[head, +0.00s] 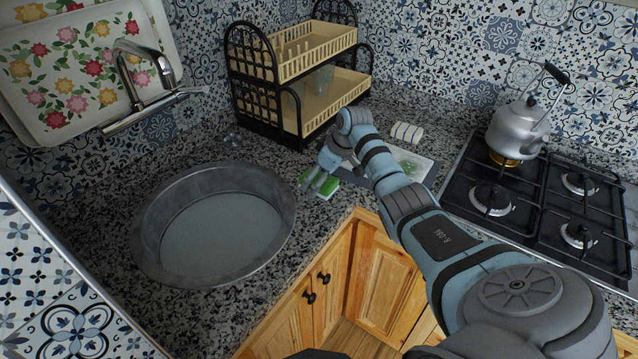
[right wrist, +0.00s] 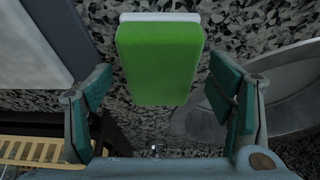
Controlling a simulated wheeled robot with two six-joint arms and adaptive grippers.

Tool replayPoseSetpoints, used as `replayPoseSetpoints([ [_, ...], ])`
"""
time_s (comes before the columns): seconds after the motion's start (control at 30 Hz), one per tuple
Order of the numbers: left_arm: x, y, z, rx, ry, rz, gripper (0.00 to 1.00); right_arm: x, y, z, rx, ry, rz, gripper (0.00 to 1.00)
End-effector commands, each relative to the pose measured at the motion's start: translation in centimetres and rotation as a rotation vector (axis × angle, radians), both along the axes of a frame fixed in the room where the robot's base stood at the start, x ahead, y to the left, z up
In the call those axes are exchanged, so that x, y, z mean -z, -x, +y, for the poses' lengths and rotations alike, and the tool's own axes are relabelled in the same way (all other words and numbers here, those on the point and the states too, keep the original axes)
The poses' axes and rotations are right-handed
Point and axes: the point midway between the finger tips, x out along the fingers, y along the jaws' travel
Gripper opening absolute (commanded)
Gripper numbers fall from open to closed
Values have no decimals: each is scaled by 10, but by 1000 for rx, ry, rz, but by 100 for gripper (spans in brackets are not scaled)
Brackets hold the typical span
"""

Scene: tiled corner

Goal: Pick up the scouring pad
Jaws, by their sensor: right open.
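The scouring pad (head: 328,187) is a green block with a white layer, lying on the speckled counter to the right of the round basin. In the right wrist view the pad (right wrist: 159,62) shows large at top centre, with its white edge at the top. My right gripper (head: 316,178) is at the pad in the head view and partly covers it. In the right wrist view its two green-padded fingers are apart, one on each side of the pad's near end, with gaps between. My left gripper is not in view.
A round metal basin (head: 158,222) is sunk in the counter at left, below a faucet (head: 146,88). A black two-tier rack (head: 283,122) stands behind. A board (head: 417,166) and a white roll (head: 406,132) lie behind my arm. A kettle (head: 519,128) sits on the stove (head: 533,214).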

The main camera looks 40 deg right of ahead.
Motion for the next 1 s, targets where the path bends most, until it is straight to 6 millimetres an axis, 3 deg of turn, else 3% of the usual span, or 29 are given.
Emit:
replayPoseSetpoints([
  [0.6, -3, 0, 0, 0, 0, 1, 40, 5, 0, 0, 0, 0, 0, 75],
  [0.87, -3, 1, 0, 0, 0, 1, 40, 5, 0, 0, 0, 0, 0, 35],
  [1.0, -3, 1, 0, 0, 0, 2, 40, 5, 0, 0, 0, 0, 0, 29],
])
